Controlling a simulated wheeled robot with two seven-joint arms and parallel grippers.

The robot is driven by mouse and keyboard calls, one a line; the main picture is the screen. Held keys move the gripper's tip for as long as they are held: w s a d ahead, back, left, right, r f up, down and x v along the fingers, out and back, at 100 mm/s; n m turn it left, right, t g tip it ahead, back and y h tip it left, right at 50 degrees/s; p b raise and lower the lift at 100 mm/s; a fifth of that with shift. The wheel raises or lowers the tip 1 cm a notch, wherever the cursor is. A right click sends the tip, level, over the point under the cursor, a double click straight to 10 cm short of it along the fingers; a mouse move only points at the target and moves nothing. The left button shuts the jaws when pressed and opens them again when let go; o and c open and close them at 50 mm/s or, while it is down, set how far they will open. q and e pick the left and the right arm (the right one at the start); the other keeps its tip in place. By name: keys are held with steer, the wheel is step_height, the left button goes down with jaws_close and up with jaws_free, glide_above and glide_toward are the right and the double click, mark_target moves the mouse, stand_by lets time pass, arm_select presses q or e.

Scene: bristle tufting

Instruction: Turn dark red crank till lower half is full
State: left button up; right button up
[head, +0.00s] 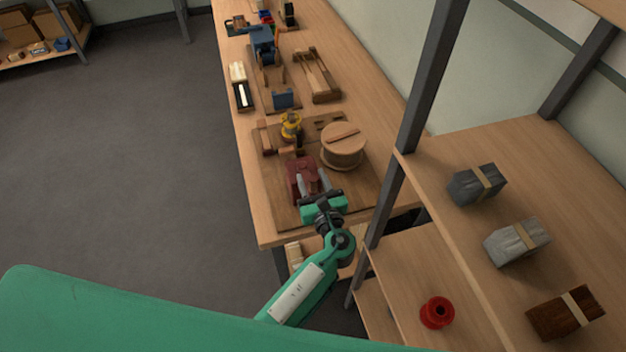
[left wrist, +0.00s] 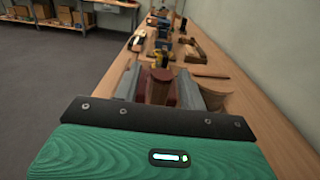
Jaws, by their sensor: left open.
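The dark red crank mechanism (head: 303,168) sits on a wooden base board (head: 283,212) near the close end of the bench. My left gripper (head: 312,181) is over it with its fingers apart. In the left wrist view, a dark red part with a brown top (left wrist: 161,84) stands between the two grey fingers of the left gripper (left wrist: 158,86). I cannot tell whether they touch it. The crank's handle is not clearly separable from its body. A yellow and dark piece (head: 291,125) stands behind it, and a round wooden drum (head: 343,146) to its right. My right gripper is out of view.
The bench (head: 235,125) carries a blue device (head: 264,45) and wooden fixtures (head: 317,75) farther back. A shelf with a dark upright post (head: 430,80) stands close on the right, holding wrapped bundles (head: 477,185) and a red spool (head: 437,312). The floor on the left is clear.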

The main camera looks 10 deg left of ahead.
arm_select(q)
steer(key=b+v, duration=0.4)
steer(key=v, duration=0.9)
steer(key=shift+s+d, duration=0.25)
steer(key=shift+s, duration=0.05)
steer(key=shift+c, duration=0.2)
